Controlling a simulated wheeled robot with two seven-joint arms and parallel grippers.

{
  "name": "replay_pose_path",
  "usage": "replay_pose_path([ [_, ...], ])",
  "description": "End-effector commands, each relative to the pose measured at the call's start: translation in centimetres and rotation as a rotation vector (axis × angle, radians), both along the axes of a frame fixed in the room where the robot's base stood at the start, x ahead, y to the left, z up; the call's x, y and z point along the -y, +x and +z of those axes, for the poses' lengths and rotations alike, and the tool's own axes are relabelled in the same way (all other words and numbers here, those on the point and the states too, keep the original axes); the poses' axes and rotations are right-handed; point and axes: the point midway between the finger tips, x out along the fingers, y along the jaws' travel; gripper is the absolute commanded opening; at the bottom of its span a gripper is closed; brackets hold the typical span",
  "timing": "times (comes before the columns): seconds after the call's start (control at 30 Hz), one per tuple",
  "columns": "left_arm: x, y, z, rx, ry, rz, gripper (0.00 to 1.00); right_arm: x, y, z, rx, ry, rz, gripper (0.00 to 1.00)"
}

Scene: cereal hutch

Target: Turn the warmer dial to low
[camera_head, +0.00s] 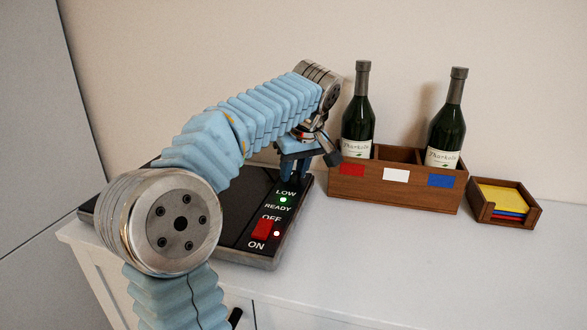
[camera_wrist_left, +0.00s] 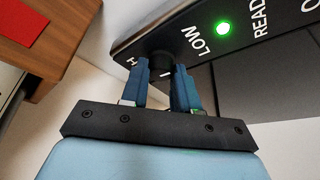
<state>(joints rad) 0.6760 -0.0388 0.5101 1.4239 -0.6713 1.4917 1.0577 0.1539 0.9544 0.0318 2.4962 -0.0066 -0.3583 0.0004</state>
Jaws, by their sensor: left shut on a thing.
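The warmer (camera_head: 237,222) is a flat black plate on the white counter, partly hidden behind my left arm. Its right strip reads LOW, READY, OFF and ON, with a lit green light and a red rocker switch (camera_head: 263,229). In the left wrist view, the dark round dial (camera_wrist_left: 163,62) sits by the LOW lettering at the end of the warmer strip (camera_wrist_left: 215,45). My left gripper (camera_head: 292,170) is shut on the dial, with its blue fingers (camera_wrist_left: 160,78) on either side of it. The dial's pointer is not clear. My right gripper is not in view.
A wooden crate (camera_head: 393,193) with two dark bottles and red, white and blue labels stands close right of my left gripper. A small wooden tray (camera_head: 511,216) of coloured cards stands further right. The front right counter (camera_head: 400,265) is clear.

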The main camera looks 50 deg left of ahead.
Motion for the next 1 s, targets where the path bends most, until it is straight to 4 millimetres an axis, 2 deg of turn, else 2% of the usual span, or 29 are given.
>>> replay_pose_path([
  [0.67, 0.05, 0.06, -0.01, 0.0, -0.001, 0.067, 0.0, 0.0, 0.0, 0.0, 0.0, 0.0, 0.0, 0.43],
  [0.7, 0.05, 0.06, -0.01, 0.0, -0.001, 0.067, 0.33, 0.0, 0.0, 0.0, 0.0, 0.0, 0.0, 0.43],
  [0.87, 0.03, 0.05, -0.01, 0.0, -0.001, 0.067, 0.55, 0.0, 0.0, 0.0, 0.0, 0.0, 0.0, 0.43],
  [1.0, 0.02, 0.05, 0.0, 0.0, -0.001, 0.066, 0.55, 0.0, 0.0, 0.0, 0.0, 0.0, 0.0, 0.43],
])
